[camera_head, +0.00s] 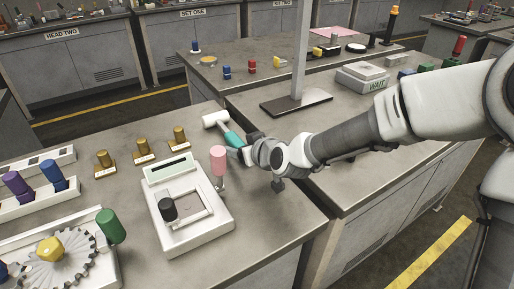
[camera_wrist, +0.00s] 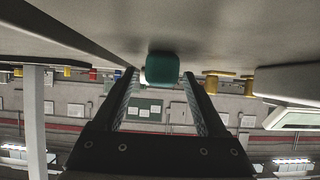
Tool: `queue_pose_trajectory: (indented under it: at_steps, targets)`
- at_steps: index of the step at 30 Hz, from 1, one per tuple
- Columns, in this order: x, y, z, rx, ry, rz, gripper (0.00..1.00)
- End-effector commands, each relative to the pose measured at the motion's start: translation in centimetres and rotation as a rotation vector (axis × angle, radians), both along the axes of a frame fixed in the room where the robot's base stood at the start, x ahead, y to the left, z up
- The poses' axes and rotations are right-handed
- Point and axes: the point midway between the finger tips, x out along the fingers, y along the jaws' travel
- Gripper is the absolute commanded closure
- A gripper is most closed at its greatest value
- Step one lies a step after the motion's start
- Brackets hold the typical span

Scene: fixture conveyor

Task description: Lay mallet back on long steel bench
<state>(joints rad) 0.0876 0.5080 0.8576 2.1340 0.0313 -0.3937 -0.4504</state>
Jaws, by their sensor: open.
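The mallet has a white head (camera_head: 214,118) and a teal handle (camera_head: 232,138). It appears to lie on the steel bench (camera_head: 140,125), near the back right edge, with its handle toward my gripper. My gripper (camera_head: 240,151) is low over the bench at the handle's near end, with its fingers partly hidden by my wrist. In the wrist view the teal handle end (camera_wrist: 162,69) shows between the two open fingertips of my gripper (camera_wrist: 160,76). A gap shows on each side of the handle, and the head is mostly hidden behind it.
A pink-topped post (camera_head: 218,160) stands just left of my wrist. A white fixture (camera_head: 190,212) with a black knob is in front of it. Several brass knobs (camera_head: 143,147) stand to the left. Behind is a second bench with a grey column (camera_head: 300,50) and a WAIT box (camera_head: 362,77).

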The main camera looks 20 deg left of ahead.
Motion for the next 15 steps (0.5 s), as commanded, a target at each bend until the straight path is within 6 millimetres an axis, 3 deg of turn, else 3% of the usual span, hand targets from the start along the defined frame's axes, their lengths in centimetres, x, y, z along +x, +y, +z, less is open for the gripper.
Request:
queue_pose_trajectory:
  at_steps: [15]
  targets:
    - [-4.6, -6.0, 4.5, -0.001, -0.003, -0.005, 0.25]
